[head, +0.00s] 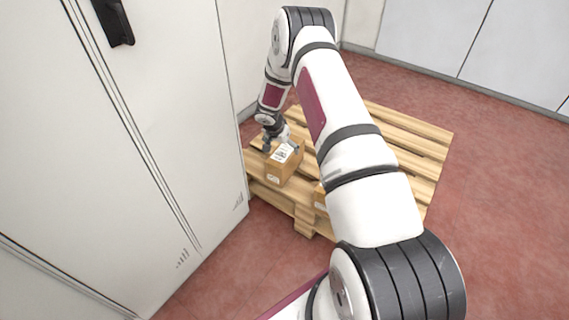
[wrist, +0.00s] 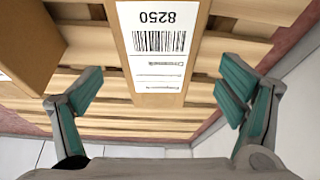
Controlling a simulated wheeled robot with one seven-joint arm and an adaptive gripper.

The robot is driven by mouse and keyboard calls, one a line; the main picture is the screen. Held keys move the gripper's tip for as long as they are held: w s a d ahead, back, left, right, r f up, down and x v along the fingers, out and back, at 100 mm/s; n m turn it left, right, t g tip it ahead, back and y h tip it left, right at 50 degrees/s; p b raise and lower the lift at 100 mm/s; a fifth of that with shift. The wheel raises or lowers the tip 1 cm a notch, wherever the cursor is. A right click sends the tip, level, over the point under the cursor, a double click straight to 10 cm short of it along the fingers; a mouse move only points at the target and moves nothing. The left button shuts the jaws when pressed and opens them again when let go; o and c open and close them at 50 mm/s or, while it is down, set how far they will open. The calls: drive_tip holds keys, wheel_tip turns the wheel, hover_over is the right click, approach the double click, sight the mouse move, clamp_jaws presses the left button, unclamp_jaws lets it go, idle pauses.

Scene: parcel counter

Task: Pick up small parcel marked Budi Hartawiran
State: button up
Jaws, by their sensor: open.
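A brown cardboard parcel (head: 280,171) with a white label on top stands on the wooden pallet, right below my gripper (head: 282,147). In the wrist view its label (wrist: 158,45) appears upside down, with "8250", a barcode and small text lines. I cannot read a name with certainty. My gripper (wrist: 160,88) is open, with one green-padded finger on each side of this parcel and gaps between. A second brown box (wrist: 25,45) shows at the left of the wrist view. In the head view, another parcel (head: 320,199) is mostly hidden behind my arm.
The slatted pallet (head: 415,128) lies on the red floor (head: 500,190). White cabinets (head: 110,150) stand close on the left, and a pale wall with panels (head: 470,40) is at the back. Open floor lies to the right.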

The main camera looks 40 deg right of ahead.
drive_tip(key=b+x, duration=0.3)
drive_tip(key=x, duration=0.5)
drive_tip(key=shift+s+a, duration=0.1)
drive_tip(key=shift+s, duration=0.1)
drive_tip(key=c, duration=1.8)
